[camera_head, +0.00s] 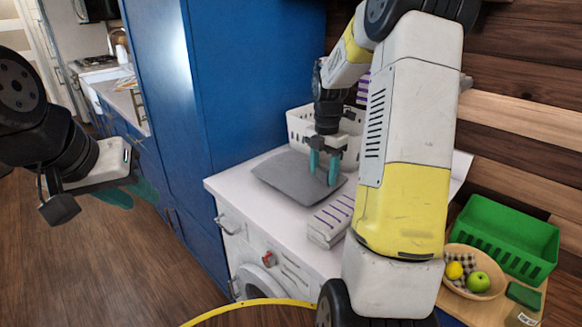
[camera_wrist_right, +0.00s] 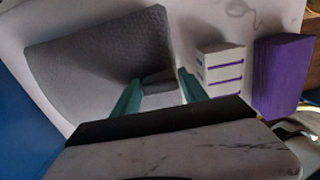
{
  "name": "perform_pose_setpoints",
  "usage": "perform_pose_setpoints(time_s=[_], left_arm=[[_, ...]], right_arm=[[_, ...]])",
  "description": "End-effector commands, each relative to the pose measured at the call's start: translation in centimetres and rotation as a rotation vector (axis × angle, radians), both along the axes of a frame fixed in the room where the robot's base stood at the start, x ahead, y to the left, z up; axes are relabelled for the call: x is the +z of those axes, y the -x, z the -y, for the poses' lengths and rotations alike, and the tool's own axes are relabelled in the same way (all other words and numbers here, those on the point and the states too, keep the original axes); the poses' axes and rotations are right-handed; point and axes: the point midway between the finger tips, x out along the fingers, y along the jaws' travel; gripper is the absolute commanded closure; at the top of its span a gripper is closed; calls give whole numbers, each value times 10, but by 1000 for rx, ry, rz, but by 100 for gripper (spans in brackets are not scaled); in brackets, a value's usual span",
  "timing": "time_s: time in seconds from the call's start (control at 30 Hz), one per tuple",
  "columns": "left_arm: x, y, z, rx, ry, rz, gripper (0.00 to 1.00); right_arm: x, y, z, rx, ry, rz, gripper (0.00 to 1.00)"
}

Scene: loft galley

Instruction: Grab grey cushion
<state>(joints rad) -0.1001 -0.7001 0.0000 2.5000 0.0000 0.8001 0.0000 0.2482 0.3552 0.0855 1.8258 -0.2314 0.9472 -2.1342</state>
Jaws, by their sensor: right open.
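The grey cushion (camera_head: 290,176) lies on the white counter above the washing machine. In the right wrist view the cushion (camera_wrist_right: 95,65) fills the upper left, with its near corner at the fingers. My right gripper (camera_head: 325,170) has teal fingers, spread apart, over the cushion's right part. In the wrist view its fingertips (camera_wrist_right: 160,84) are open around the cushion's near corner; I cannot tell whether they touch it. My left gripper (camera_head: 118,194) is at the left, over the floor and away from the counter; its fingers are partly hidden and their opening is unclear.
A white box with purple stripes (camera_head: 330,220) stands close to the right of the cushion. A purple block (camera_wrist_right: 281,75) is beside it in the wrist view. A white basket (camera_head: 299,126) is behind. A tall blue cabinet (camera_head: 240,80) borders the counter. A green crate (camera_head: 508,238) and fruit bowl (camera_head: 453,284) are at right.

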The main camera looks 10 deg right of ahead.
Motion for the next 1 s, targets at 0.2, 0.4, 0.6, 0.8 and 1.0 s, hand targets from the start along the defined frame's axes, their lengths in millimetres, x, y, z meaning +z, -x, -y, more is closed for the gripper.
perform_pose_setpoints(time_s=[0.2,0.4,0.6,0.8,1.0], left_arm=[[0,0,0,0,0,0,67],[0,0,0,0,0,0,67],[0,0,0,0,0,0,67],[0,0,0,0,0,0,67],[0,0,0,0,0,0,67]], right_arm=[[0,0,0,0,0,0,80],[0,0,0,0,0,0,100],[1,0,0,0,0,1,100],[15,-1,0,0,1,4,100],[56,-1,1,0,1,6,100]])
